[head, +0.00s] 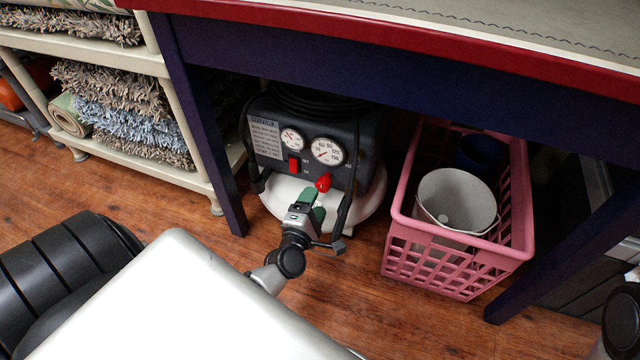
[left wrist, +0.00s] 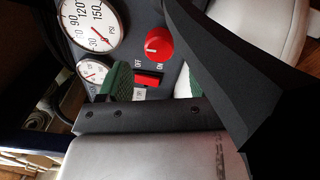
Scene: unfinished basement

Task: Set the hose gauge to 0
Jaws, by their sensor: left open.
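A dark air compressor (head: 352,170) on a white tank stands under the table. Its panel carries a smaller gauge (head: 291,139) and a larger PSI gauge (head: 327,151). I cannot tell which one is the hose gauge. The larger dial also shows in the left wrist view (left wrist: 92,22); its exact reading is unclear. A red knob (head: 323,182) sits below the larger gauge, and a red ON/OFF switch (head: 294,164) below the smaller one. My left gripper (head: 312,206) is open just in front of the knob, apart from it, with green finger pads. My right gripper is out of view.
The table (head: 400,75) overhangs the compressor, with a dark leg (head: 205,150) on its left. A pink crate (head: 455,268) holding a white bucket (head: 456,197) stands to the right. A shelf (head: 100,55) with rolled rugs stands left. Black hoses hang beside the panel.

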